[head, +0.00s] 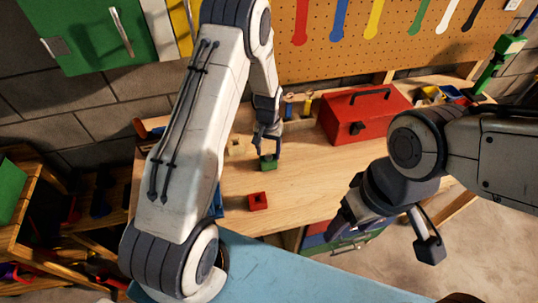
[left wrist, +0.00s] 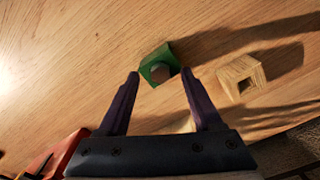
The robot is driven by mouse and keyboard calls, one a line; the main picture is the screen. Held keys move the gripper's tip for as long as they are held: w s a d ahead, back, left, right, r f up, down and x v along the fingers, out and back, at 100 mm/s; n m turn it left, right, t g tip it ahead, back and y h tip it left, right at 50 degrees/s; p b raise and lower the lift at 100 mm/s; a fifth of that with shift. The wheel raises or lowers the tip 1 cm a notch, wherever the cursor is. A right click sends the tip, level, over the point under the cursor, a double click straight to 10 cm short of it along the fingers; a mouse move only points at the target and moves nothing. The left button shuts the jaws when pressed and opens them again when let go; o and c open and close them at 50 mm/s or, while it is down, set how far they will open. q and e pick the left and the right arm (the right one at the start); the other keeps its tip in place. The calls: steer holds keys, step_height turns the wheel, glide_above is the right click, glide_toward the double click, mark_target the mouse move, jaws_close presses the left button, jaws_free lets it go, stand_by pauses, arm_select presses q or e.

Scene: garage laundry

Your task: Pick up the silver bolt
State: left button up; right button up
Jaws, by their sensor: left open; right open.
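A green block (left wrist: 150,62) stands on the wooden workbench in the left wrist view. A grey, bolt-like piece, probably the silver bolt (left wrist: 160,73), shows in the opening of the block. The green block also shows in the head view (head: 268,163), where the bolt is too small to make out. My left gripper (head: 266,146) is open above the green block. In the left wrist view, its fingertips (left wrist: 160,76) appear on either side of the block's near part, with nothing gripped. My right gripper (head: 386,236) is open and empty, in front of the bench at the right.
A wooden block with a square hole (left wrist: 241,80) stands beside the green one. A red block (head: 258,201) lies nearer the bench's front edge. A red toolbox (head: 365,113) stands at the back right. The bench (head: 310,185) is clear right of the blocks.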

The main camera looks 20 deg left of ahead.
arm_select(q)
steer(key=shift+f, duration=0.9)
jaws_close()
steer(key=shift+r, duration=0.15)
